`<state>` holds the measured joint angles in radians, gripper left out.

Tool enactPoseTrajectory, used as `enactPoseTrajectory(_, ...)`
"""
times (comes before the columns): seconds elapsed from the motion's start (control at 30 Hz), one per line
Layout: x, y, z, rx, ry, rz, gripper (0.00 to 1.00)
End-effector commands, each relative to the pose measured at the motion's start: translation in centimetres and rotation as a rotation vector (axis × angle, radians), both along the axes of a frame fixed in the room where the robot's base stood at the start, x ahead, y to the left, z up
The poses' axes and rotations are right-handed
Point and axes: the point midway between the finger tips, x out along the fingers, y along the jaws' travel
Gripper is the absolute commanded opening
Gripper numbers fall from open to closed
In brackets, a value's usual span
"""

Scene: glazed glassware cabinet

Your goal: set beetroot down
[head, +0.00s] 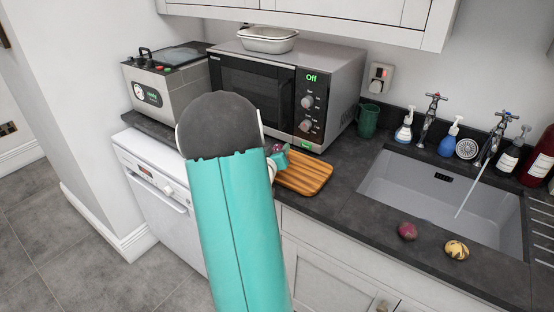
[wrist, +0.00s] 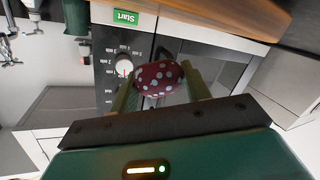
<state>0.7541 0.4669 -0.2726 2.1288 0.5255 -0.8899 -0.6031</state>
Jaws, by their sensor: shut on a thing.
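My gripper (wrist: 158,90) is shut on the beetroot (wrist: 158,78), a dark red round thing with pale spots, held between its two fingers. In the head view my gripper (head: 279,155) is mostly hidden behind my teal arm, and only a small reddish bit of the beetroot (head: 277,148) shows. They are over the left end of the wooden board (head: 308,176), in front of the microwave. The board also shows in the wrist view (wrist: 225,14). I cannot tell whether the beetroot touches it.
The microwave (head: 255,92) stands behind the board, with a steel appliance (head: 165,95) at left. A reddish round thing (head: 407,231) and a yellowish one (head: 456,250) lie on the front counter edge. The sink (head: 430,195), with running water, is at right; a green mug (head: 367,121) stands behind.

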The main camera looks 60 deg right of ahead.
Motion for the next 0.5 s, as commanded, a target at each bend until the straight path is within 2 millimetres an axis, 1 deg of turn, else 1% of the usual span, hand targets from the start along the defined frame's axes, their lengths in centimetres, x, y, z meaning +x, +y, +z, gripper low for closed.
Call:
enactPoseTrajectory(0.1, 0.1, -0.2, -1.9, 0.005, 0.003, -0.001, 0.23)
enactPoseTrajectory(0.2, 0.1, -0.1, -3.1, 0.003, 0.002, 0.0, 0.23)
enactPoseTrajectory(0.5, 0.1, -0.1, -3.3, 0.0, 0.0, 0.001, 0.23)
